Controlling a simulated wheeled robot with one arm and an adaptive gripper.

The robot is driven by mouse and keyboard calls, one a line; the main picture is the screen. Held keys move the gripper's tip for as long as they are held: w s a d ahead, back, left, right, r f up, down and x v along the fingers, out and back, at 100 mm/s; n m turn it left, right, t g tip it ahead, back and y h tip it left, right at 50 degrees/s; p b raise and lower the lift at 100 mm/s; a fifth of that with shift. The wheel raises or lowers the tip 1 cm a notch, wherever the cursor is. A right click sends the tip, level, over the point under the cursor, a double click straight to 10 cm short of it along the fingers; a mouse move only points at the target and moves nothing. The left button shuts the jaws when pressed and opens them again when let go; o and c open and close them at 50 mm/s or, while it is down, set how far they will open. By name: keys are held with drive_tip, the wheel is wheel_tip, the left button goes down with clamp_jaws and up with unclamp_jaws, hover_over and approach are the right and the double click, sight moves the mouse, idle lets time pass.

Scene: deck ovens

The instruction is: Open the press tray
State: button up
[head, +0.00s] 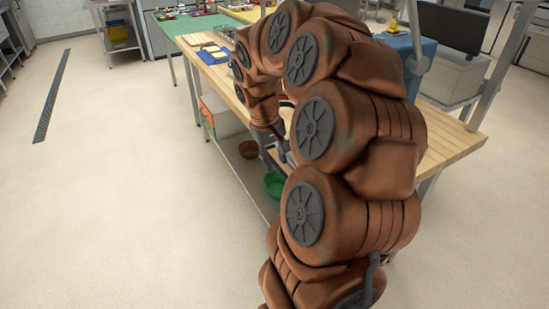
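My gripper (281,146) shows only in small part, low beside the near-left edge of the wooden worktable, partly hidden behind my own copper-coloured arm. I cannot tell whether its fingers are apart or together, or whether they touch anything. I cannot make out a press tray. A blue machine (427,50) stands on the worktable behind my arm, and I cannot tell whether it is the press. My arm hides much of the worktable's middle.
The wooden worktable (455,146) runs diagonally. On its lower shelf are a brown basket (248,149), a green bowl (274,184) and an orange-and-white bin (222,117). A green-topped table (190,24) stands beyond. The pale floor at left is open, with a dark drain strip (52,95).

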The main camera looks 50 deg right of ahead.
idle(0.3)
wheel_tip(320, 180, up, 12)
drive_tip(key=a, duration=0.2)
drive_tip(key=shift+w, duration=0.4)
drive_tip(key=shift+a+f, duration=0.1)
idle(0.4)
drive_tip(key=s+a+f+n+p, duration=0.1)
drive_tip(key=s+a+n+p, duration=0.3)
drive_tip(key=a, duration=1.2)
drive_tip(key=s+a+f+g+y+p, duration=0.1)
drive_tip(key=s+a+f, duration=0.4)
drive_tip(key=s+a, duration=0.5)
drive_tip(key=s+y+p, duration=0.1)
drive_tip(key=s+p, duration=0.1)
drive_tip(key=s, duration=0.2)
drive_tip(key=shift+p, duration=0.35)
